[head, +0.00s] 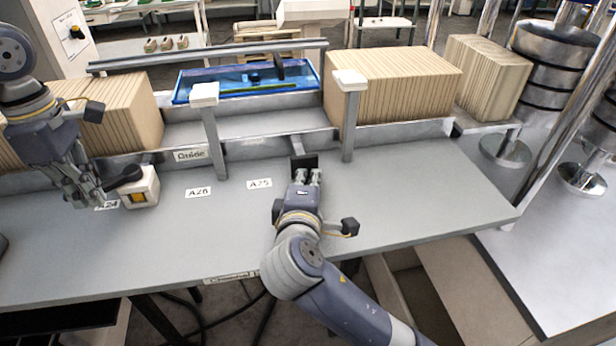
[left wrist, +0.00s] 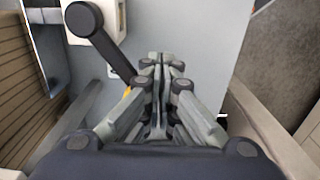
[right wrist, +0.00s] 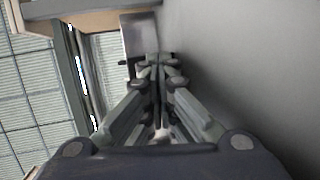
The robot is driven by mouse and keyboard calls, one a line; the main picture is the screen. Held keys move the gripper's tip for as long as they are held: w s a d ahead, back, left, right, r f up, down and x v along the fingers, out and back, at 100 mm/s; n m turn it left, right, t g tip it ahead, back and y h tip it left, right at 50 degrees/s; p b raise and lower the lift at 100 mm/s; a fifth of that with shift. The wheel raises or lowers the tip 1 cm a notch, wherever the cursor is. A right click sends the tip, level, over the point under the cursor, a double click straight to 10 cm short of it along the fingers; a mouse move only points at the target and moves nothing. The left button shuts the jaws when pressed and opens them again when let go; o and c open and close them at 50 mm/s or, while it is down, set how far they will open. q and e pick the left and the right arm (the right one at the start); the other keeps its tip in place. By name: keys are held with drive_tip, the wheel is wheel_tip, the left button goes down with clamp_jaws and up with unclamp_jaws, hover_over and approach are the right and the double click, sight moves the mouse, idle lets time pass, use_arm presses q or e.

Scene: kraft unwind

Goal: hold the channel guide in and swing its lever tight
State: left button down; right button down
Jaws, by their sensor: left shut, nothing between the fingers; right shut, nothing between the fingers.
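The channel guide is the metal rail (head: 250,146) along the front of the channel, with a "Guide" label (head: 190,155) and a dark push plate (head: 304,161). My right gripper (head: 308,172) is shut and empty, its fingertips at that plate; the plate (right wrist: 138,35) also shows just past the fingertips in the right wrist view. I cannot tell whether they touch. The black lever (head: 124,177) is on a cream block (head: 148,187) at the left. My left gripper (head: 95,202) is shut and empty, just left of the lever. In the left wrist view the lever (left wrist: 105,45) slants toward the fingers.
Brown kraft stacks (head: 395,82) stand in the channel at both sides, with a blue tray (head: 245,80) behind the gap. Two upright posts (head: 214,135) rise by the rail. The grey bench top (head: 430,190) is clear at the right. Metal cylinders (head: 550,65) stand far right.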

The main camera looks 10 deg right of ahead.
use_arm(q)
drive_tip(key=shift+w+a, duration=0.5)
drive_tip(key=shift+a, duration=0.2)
drive_tip(key=shift+w, duration=0.1)
